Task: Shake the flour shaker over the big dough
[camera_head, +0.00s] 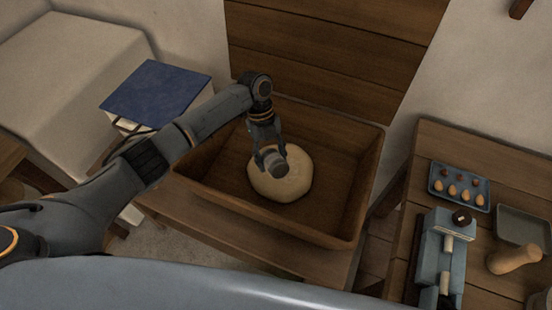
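The big dough (292,184) is a pale round lump lying in a wooden trough (366,185). My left arm reaches in from the left, and its gripper (268,148) points down over the dough. It is shut on the flour shaker (275,164), a small grey cylinder. The shaker overlaps the upper left part of the dough in this view; its height above it is hard to judge. The fingers and the arm hide part of the shaker. No flour shows in the air. My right gripper is not in view.
A table on the right bears a tray of eggs (459,187), a blue-grey device (441,260), a flat dish (522,229) and a wooden tool (513,259). A blue-topped box (158,90) stands left of the trough. A plank panel (335,45) rises behind.

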